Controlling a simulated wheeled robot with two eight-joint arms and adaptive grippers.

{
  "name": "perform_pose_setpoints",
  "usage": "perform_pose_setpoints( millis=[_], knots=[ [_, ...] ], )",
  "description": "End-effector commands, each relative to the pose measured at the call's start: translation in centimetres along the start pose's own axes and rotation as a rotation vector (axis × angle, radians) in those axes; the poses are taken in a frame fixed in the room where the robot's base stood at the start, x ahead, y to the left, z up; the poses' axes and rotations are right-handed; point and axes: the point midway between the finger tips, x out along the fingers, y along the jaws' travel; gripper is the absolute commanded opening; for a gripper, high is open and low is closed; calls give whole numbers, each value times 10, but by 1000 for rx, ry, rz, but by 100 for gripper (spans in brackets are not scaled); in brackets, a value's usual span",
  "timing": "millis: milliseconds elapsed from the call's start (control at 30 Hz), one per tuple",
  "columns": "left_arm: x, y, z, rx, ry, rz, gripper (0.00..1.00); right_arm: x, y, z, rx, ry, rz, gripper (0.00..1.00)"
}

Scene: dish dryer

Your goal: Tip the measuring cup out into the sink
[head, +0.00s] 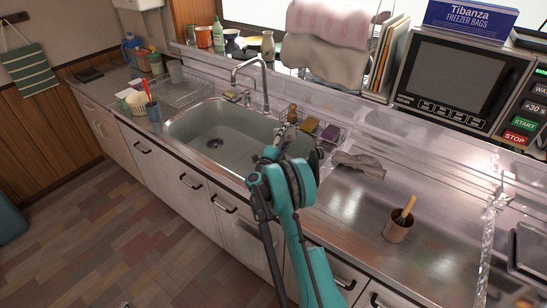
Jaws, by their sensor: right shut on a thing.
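The sink (225,135) is a steel basin set in the counter. My right arm reaches up from the bottom, and my right gripper (284,134) is over the sink's right end. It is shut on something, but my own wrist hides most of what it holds. I cannot clearly make out the measuring cup or its tilt. My left gripper is not in view.
The faucet (252,80) rises behind the sink. A wire caddy with sponges (310,124) is at its back right. A grey cloth (358,163) and a copper cup with a brush (396,232) are on the right counter. Several cups stand left of the sink.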

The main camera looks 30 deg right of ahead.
Motion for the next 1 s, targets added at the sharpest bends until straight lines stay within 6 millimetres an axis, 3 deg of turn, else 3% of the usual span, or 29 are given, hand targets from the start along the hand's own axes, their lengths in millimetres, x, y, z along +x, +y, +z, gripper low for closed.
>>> perform_pose_setpoints(
  millis=[1000],
  knots=[
    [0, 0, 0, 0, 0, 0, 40, 1, -13, 2, -102, -16, -43, 16]
  ],
)
